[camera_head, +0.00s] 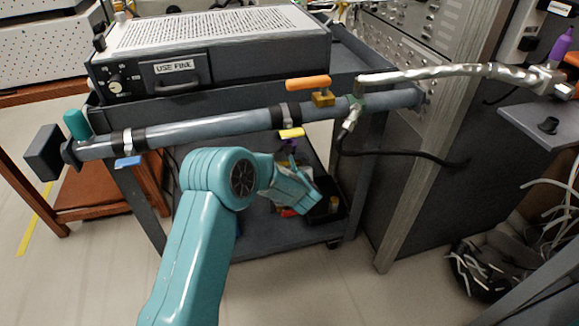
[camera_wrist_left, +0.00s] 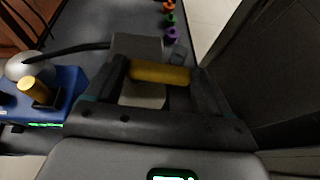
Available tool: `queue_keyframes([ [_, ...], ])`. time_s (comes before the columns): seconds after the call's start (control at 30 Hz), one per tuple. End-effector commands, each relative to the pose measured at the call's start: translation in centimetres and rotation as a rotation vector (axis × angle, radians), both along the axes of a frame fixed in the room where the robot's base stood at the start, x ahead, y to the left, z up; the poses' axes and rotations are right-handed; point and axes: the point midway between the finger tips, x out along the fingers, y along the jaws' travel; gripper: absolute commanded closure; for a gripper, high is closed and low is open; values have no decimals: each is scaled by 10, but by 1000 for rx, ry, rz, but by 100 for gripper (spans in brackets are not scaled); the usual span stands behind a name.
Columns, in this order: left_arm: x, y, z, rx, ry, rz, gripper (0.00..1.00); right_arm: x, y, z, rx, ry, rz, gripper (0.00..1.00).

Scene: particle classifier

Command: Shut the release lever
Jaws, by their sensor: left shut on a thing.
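My left gripper (camera_wrist_left: 158,78) is shut on a yellow cylindrical handle (camera_wrist_left: 160,74), which lies crosswise between the two dark fingers in the left wrist view. Which part is the release lever is not marked. In the head view my teal left arm reaches up from the bottom, its wrist below the long grey tube (camera_head: 220,125); its fingertips cannot be made out there. A yellow tab (camera_head: 291,132) shows under the tube near the right clamp (camera_head: 286,115). An orange handle (camera_head: 308,83) sits above the tube. My right gripper is in neither view.
The tube runs along the front of a grey cart. A box marked "USE FINE" (camera_head: 174,66) stands behind it. A silver flexible hose (camera_head: 430,74) and a black cable (camera_head: 405,154) run off right. A tall cabinet (camera_head: 440,150) stands close on the right.

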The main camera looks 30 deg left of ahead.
Motion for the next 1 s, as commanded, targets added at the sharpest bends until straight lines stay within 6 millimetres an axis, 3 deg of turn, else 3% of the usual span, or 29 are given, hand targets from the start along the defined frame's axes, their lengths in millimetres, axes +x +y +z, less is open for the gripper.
queue_keyframes([
  [0.2,5,0,2,0,-4,114,49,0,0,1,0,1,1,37],
  [0.5,4,1,1,-1,-2,124,49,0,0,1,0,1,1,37],
  [0.53,4,1,1,-1,-2,124,12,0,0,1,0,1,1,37],
  [0.57,4,1,1,-1,-2,124,2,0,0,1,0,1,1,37],
  [0.87,3,-2,3,-1,-1,123,0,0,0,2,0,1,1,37],
  [1.0,-8,-16,12,-1,0,119,0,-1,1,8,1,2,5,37],
])
